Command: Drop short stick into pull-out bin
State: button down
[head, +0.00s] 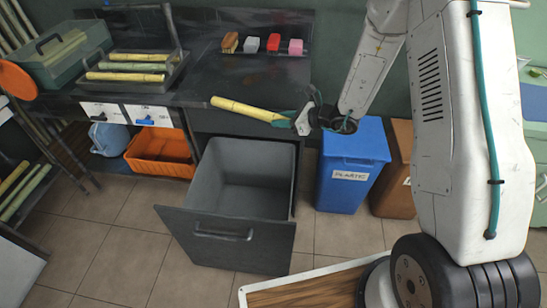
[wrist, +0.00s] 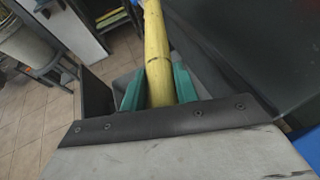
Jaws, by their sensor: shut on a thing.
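My gripper (head: 291,121) is shut on a short yellow-green stick (head: 240,108). The stick points left from the jaws, roughly level in the head view. In the wrist view the stick (wrist: 157,55) stands between the green jaw pads of my gripper (wrist: 157,88). The pull-out bin (head: 226,232) is a dark grey drawer under the counter, pulled open and empty as far as I see. The gripper and stick are above the bin's back edge, near the counter front. In the wrist view part of the bin is hidden behind the stick and jaws.
A tray (head: 180,80) with several sticks lies on the dark counter (head: 208,70). An orange crate (head: 160,153) sits on the lower shelf. A blue plastic bin (head: 350,170) and a brown bin (head: 397,150) stand right of the drawer. Tiled floor (head: 120,235) is clear at the front left.

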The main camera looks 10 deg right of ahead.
jog(key=s+a+f+n+g+y, duration=0.1)
jog(key=s+a+f, duration=0.1)
jog(key=f, duration=0.5)
jog(key=s+a+f+n+g+y, duration=0.1)
jog(key=s+a+f+n+g, duration=0.1)
jog(key=s+f, duration=0.3)
notch_tip(320, 180, down, 4)
jog(key=shift+a+r+n+g, duration=0.25)
jog(key=shift+a+n+g, duration=0.05)
jog(key=shift+a, duration=0.55)
jog(key=shift+s, duration=0.1)
jog(key=c, duration=1)
grip_release()
jog(key=v, duration=0.7)
jog(key=shift+d, duration=0.35)
jog(key=shift+s+r, duration=0.15)
jog(key=shift+s, duration=0.05)
